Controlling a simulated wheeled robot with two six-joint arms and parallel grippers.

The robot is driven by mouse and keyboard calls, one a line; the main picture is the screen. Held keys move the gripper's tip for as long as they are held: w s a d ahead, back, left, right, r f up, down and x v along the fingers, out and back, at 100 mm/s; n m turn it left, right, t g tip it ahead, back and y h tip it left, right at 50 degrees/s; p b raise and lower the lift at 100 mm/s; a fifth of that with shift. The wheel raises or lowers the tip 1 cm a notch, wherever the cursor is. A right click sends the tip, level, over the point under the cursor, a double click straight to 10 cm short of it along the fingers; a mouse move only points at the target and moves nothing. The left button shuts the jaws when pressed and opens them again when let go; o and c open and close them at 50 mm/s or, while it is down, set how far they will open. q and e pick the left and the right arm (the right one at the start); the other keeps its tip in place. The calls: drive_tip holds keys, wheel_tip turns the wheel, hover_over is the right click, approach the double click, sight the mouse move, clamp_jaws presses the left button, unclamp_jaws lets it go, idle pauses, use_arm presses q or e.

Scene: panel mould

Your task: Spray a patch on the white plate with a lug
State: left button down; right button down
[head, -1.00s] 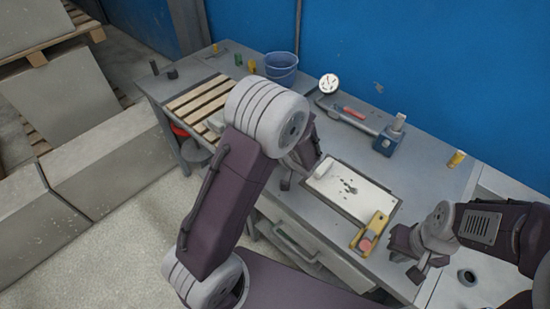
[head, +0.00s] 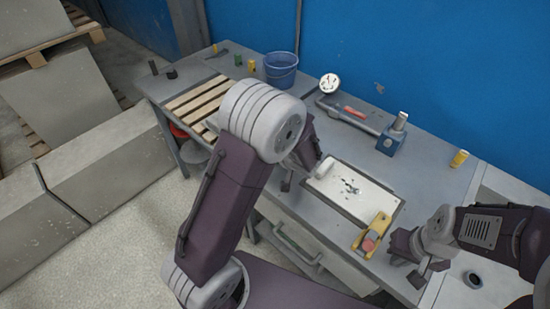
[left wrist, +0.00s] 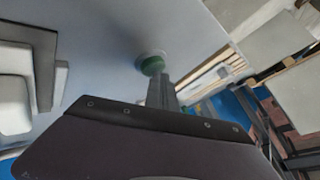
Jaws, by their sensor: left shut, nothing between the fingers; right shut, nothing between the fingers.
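The white plate (head: 341,196) lies flat on the workbench, with dark specks and a pale bluish mark near its middle. A white raised block, seemingly the lug (head: 324,167), stands at its upper left end; the plate side and a white block (left wrist: 12,103) also show at the left of the left wrist view. My left gripper (left wrist: 158,85) is shut; a green round piece with a pale rim (left wrist: 152,64) shows at its tip, its nature unclear. In the head view my left arm mostly hides that gripper. My right gripper (head: 418,276) is shut, right of the plate's near end.
A yellow tool with a red knob (head: 369,243) lies at the plate's near right end. A blue bucket (head: 281,70), a slatted wooden rack (head: 199,101) and a blue-based bar tool (head: 389,141) stand on the bench. The blue wall (head: 430,70) closes the back.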

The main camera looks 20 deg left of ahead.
use_arm(q)
drive_tip(key=shift+r, duration=0.4)
drive_tip(key=shift+r, duration=0.1)
